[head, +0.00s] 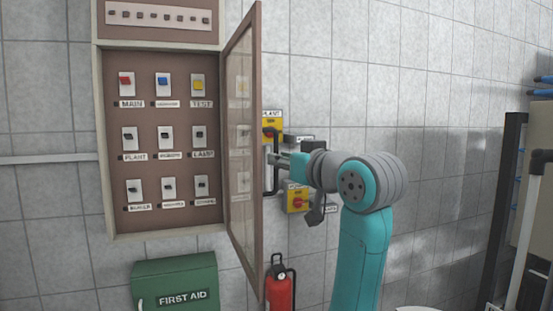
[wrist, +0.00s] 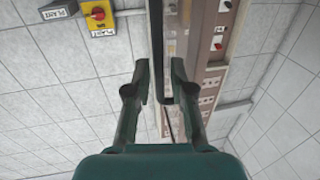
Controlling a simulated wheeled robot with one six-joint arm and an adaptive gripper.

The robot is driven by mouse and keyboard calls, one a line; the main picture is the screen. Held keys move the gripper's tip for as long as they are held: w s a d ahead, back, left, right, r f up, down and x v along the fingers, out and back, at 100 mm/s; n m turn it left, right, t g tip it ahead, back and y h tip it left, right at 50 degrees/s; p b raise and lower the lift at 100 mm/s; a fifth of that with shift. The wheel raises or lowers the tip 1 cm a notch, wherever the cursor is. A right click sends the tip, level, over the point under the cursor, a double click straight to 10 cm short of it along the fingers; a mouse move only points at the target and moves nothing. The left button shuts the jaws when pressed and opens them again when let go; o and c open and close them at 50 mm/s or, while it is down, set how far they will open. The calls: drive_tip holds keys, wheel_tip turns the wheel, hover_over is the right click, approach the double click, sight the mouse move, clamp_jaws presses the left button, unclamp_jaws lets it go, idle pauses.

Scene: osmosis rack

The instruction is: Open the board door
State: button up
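The board door (head: 242,150) is a brown-framed glazed panel hinged on the right side of the board (head: 159,150). It stands swung well out from the board, with the switches uncovered. A black bar handle (head: 274,165) is on the door's right-hand face. My gripper (head: 270,160) is at that handle, reaching in from the right. In the wrist view, my gripper (wrist: 160,72) has its two fingers apart, with the door's edge and the dark handle (wrist: 158,50) showing between them. I cannot tell whether either finger touches the handle.
Yellow switch boxes with red knobs (head: 298,201) are on the tiled wall behind my gripper. A red fire extinguisher (head: 279,290) and a green first aid box (head: 175,284) are below. A dark rack post (head: 503,200) stands at the right.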

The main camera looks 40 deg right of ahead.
drive_tip(key=s+a, duration=0.1)
drive_tip(key=s, duration=0.8)
drive_tip(key=shift+f, duration=0.15)
drive_tip(key=w+a+f+m, duration=0.1)
drive_tip(key=w+f, duration=0.2)
drive_tip(key=f, duration=0.7)
drive_tip(key=w+a+f+m, duration=0.1)
drive_tip(key=w+a+f, duration=0.15)
drive_tip(key=f, duration=0.75)
drive_tip(key=s+a+f+g, duration=0.1)
drive_tip(key=s+a+f, duration=0.2)
drive_tip(key=f, duration=0.7)
drive_tip(key=s+a+f, duration=0.2)
drive_tip(key=f, duration=0.8)
drive_tip(key=s+a+f+g, duration=0.1)
drive_tip(key=s+a+f, duration=0.2)
drive_tip(key=s+f, duration=0.35)
drive_tip(key=s+a+f+n, duration=0.1)
drive_tip(key=s+a+f, duration=0.25)
drive_tip(key=s, duration=0.65)
drive_tip(key=s+a+f+g, duration=0.1)
drive_tip(key=s+a+f, duration=0.1)
drive_tip(key=s+f, duration=0.5)
drive_tip(key=s+a+r+n+y, duration=0.1)
drive_tip(key=s+r+n, duration=0.1)
drive_tip(key=s, duration=1)
drive_tip(key=shift+s+a+y, duration=0.25)
drive_tip(key=shift+a+y, duration=0.05)
drive_tip(key=shift+y, duration=0.1)
